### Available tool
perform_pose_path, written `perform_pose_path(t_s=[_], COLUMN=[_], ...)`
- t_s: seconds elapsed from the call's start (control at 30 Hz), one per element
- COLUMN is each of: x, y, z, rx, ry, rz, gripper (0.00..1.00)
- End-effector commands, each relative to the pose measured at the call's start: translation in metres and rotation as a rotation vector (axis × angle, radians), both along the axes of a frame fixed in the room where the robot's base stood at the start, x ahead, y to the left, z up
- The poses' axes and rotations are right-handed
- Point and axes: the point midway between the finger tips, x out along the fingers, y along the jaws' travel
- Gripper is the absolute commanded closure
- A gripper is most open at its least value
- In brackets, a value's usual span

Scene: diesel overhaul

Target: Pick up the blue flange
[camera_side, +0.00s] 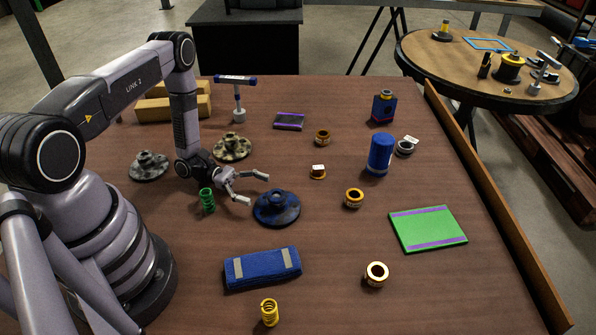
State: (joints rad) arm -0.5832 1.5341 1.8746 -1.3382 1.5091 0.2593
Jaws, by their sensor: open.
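The blue flange (277,208) is a dark blue, mottled, round piece with a raised hub. It sits flat on the brown table near the middle of the side view. My gripper (256,188) is open and empty. Its fingers point right, just above and at the upper left of the flange. I cannot tell from this angle whether a finger touches it.
A green spring (207,200) stands close left of my gripper. Two mottled flanges, a grey one (149,166) and a tan one (232,147), lie behind. A folded blue cloth (262,268) lies in front. Brass rings (354,198) and a blue cylinder (380,154) stand right.

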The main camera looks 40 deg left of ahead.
Motion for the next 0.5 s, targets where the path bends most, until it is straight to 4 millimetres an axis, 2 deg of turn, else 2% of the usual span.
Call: perform_pose_path(t_s=[0.3,0.5], x=[0.015,0.019], y=[-0.046,-0.055], z=[0.0,0.0], rx=[0.001,0.001], ry=[0.0,0.0], rz=[-0.006,-0.002], gripper=[0.22,0.22])
